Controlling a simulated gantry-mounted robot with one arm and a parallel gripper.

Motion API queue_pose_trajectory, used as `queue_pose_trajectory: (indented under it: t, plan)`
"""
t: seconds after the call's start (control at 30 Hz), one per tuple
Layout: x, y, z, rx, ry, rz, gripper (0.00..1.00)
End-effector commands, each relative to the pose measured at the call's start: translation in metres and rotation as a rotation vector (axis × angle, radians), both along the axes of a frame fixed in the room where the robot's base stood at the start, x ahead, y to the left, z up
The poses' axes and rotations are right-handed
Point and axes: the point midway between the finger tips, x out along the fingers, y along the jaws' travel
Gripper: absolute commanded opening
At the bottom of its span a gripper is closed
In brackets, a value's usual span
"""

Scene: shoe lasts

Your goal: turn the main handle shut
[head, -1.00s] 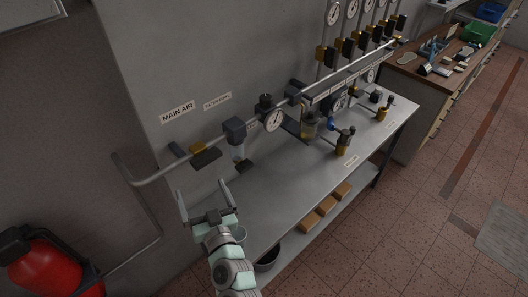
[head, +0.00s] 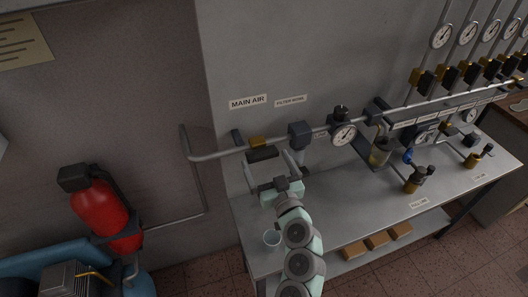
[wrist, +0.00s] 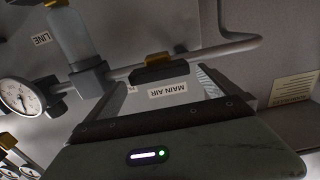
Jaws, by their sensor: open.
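The main valve under the MAIN AIR label (head: 248,102) has a brass body (head: 258,142) on the grey wall pipe. Its dark handle (head: 262,154) lies roughly along the pipe, just in front of it. In the wrist view the brass body (wrist: 158,58) and dark handle (wrist: 160,73) appear upside down, near the label. My gripper (head: 267,160) is open and empty, with its two fingers spread wide towards the handle. In the wrist view my gripper (wrist: 163,82) has the handle seen between and beyond its fingertips. I cannot tell if a finger touches it.
A filter block (head: 300,135) and a round gauge (head: 343,135) sit on the pipe to the right. A red extinguisher (head: 98,210) stands left.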

Motion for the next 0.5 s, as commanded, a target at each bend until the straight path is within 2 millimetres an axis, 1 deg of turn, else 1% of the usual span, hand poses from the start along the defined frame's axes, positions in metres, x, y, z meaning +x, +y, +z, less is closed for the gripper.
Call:
queue_pose_trajectory:
  t: [0.03, 0.1, 0.2, 0.33, 0.5]
  plan:
    - [0.007, 0.004, 0.002, 0.000, 0.002, 0.003, 1.00]
    - [0.016, 0.007, 0.000, 0.001, 0.003, 0.003, 1.00]
    - [0.025, 0.008, 0.001, 0.002, 0.001, 0.000, 1.00]
    - [0.031, 0.011, 0.001, 0.000, 0.000, 0.000, 1.00]
    - [0.034, 0.012, 0.000, 0.000, 0.001, 0.000, 1.00]
